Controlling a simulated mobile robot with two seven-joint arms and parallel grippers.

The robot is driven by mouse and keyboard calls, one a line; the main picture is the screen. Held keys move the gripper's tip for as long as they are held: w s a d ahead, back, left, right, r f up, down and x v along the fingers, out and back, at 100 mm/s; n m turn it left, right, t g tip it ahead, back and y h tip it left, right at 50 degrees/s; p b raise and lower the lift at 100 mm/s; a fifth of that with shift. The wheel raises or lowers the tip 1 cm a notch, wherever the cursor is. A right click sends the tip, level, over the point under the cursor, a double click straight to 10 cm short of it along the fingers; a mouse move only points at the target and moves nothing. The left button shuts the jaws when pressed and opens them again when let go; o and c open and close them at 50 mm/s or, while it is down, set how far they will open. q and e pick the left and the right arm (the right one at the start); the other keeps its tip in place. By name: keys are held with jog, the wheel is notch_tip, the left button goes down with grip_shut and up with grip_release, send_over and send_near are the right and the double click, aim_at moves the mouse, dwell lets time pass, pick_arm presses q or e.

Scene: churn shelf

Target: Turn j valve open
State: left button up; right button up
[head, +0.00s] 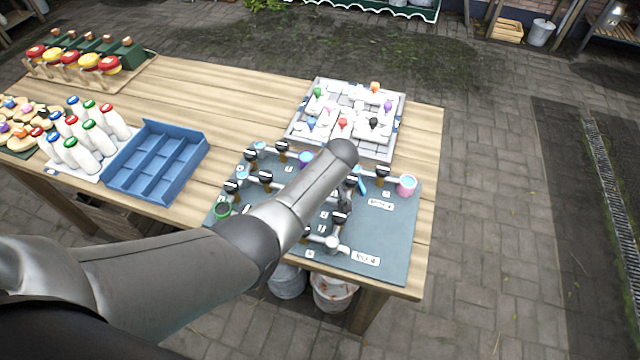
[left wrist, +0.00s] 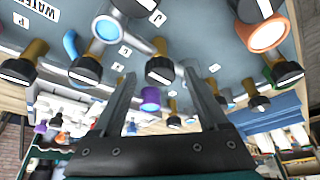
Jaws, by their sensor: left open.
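Several valves stand on the grey-blue panel (head: 395,235) on the table. They have black knobs with a white bar on brass stems, such as one at the panel's right (head: 382,172). In the left wrist view my left gripper (left wrist: 158,78) is open, with a black-knobbed valve (left wrist: 160,69) showing between its fingertips. I cannot tell whether the fingers touch it. Other valves show to the left (left wrist: 86,70) and right (left wrist: 288,73). In the head view my arm hides the gripper and part of the panel.
A blue divided box (head: 196,160), white bottles (head: 88,135) and a rack (head: 140,80) are at left. Bare wood lies between.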

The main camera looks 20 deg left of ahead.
pick_arm(q)
jog(key=shift+r, duration=0.1)
jog(key=shift+s+d+r, duration=0.1)
jog(key=shift+r, duration=0.2)
jog(key=p+v, duration=0.3)
jog(key=v, duration=1.1)
jog(key=shift+r+p, duration=0.2)
jog(key=shift+p, duration=0.15)
